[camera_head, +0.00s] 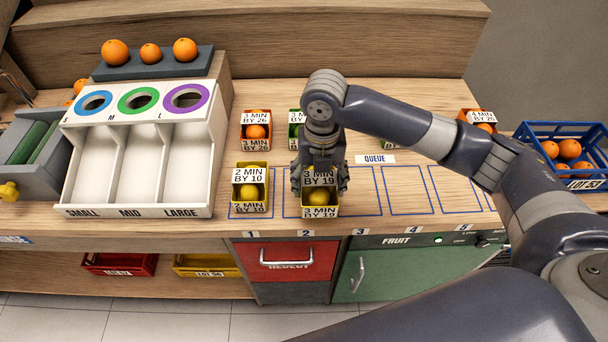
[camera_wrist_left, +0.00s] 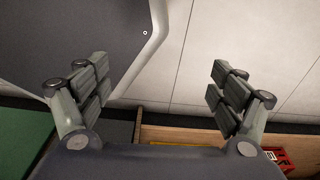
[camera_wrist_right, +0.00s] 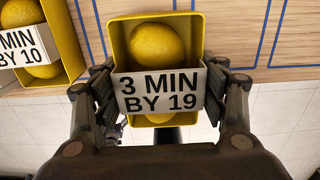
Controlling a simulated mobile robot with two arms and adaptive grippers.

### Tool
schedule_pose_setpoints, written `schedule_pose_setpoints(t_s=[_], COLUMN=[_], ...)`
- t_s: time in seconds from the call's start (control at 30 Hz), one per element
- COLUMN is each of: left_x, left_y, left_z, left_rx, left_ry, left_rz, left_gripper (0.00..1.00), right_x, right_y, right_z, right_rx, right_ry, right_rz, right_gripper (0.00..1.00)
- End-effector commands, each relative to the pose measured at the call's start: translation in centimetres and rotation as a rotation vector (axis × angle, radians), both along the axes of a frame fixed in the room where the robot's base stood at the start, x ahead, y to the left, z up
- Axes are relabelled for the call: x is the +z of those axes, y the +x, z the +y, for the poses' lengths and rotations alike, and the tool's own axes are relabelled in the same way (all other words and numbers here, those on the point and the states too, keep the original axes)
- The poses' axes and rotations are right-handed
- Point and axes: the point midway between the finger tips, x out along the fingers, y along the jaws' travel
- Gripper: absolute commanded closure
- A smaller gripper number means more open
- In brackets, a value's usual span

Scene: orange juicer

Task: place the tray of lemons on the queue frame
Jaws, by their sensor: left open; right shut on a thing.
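A yellow tray of lemons (camera_head: 320,210) labelled "3 MIN BY 19" is between the fingers of my right gripper (camera_head: 320,180), over the blue-outlined queue frames (camera_head: 361,203) at slot 2. In the right wrist view the same tray (camera_wrist_right: 197,52) shows with a lemon (camera_wrist_right: 157,46) inside, and the fingers press its sides. Whether its base touches the counter I cannot tell. A second yellow tray (camera_head: 236,190), labelled "2 MIN BY 10", stands in slot 1 to its left. My left gripper (camera_wrist_left: 155,90) is open and empty, over the floor in the left wrist view.
Slots 3, 4 and 5 of the queue are bare. Behind are an orange tray (camera_head: 255,116), a partly hidden green tray (camera_head: 296,122) and another orange tray (camera_head: 479,118). A white sorter (camera_head: 135,160) stands left; a blue crate (camera_head: 568,133) of oranges is right.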

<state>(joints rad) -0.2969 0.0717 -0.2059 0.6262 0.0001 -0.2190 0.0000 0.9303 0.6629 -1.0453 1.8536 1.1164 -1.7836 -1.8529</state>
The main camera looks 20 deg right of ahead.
Motion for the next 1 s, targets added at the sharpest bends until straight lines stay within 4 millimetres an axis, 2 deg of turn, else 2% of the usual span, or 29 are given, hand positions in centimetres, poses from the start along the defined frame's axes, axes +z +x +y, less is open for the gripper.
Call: schedule_pose_setpoints(t_s=[0.1,0.3,0.47,0.73,1.0], left_x=[0.6,0.9,1.1,2.1,2.0], left_y=[-0.2,-0.4,-0.5,-0.6,-0.7], left_z=[1.0,1.5,1.5,0.8,0.5], left_rx=[0.002,0.005,0.005,0.005,0.001], left_ry=[0.012,0.019,0.018,0.010,0.007], left_rz=[0.004,0.008,0.008,0.011,0.012], left_gripper=[0.13,0.13,0.13,0.13,0.13], right_x=[0.0,-0.3,-0.7,-3.9,-4.1], right_y=[2.3,4.5,4.8,4.8,4.8], right_z=[0.9,1.6,1.7,1.7,1.7], right_rx=[-0.001,0.000,0.001,0.000,0.001], right_ry=[0.000,0.001,-0.001,-0.001,0.000], right_rz=[0.000,0.000,0.000,0.000,-0.001], right_gripper=[0.63,0.63,0.63,0.63,0.63])
